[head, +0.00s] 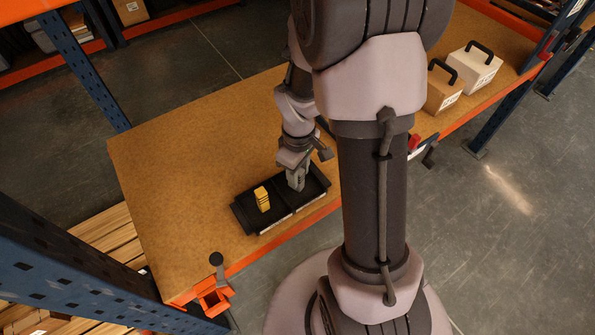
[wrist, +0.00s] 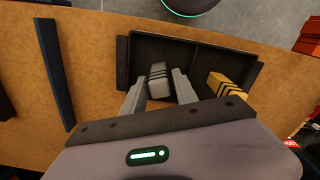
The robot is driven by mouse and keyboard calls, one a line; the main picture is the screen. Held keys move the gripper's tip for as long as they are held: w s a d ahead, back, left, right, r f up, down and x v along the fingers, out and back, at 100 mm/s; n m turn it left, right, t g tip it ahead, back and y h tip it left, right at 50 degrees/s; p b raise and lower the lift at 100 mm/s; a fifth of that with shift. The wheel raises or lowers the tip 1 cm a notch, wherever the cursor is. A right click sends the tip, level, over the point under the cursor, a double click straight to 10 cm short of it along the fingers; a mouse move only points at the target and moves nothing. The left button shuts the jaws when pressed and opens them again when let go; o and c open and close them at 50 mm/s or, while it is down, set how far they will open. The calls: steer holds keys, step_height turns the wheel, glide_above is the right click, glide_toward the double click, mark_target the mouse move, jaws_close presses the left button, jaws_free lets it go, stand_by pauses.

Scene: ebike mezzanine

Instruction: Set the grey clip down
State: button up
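The grey clip (wrist: 159,82), with dark bands, is between the two fingers of my gripper (wrist: 159,86) in the wrist view. In the head view my gripper (head: 297,181) reaches down into the right part of the tray (head: 243,217). There the clip is hard to tell from the fingers.
A yellow clip (head: 262,199) stands in the tray's left compartment; it also shows right of my gripper in the wrist view (wrist: 229,88). The wooden bench top (head: 190,165) is clear to the left. Two boxes (head: 474,68) (head: 441,90) with handles stand at the far right.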

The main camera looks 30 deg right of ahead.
steer(key=shift+o, duration=0.5)
step_height(320, 180, up, 8)
steer(key=p, duration=0.4)
steer(key=shift+r, duration=0.1)
steer(key=s+a+r+m+t+y, duration=0.1)
steer(key=s+a+r+m+t, duration=0.2)
steer(key=a+r, duration=0.4)
steer(key=s+a+r+m+t+y, duration=0.1)
steer(key=s+a+r+m, duration=0.5)
steer(key=r, duration=0.6)
steer(key=shift+s+a+r+t, duration=0.15)
steer(key=shift+s+a+t, duration=0.7)
steer(key=shift+s, duration=0.25)
steer(key=shift+d, duration=0.1)
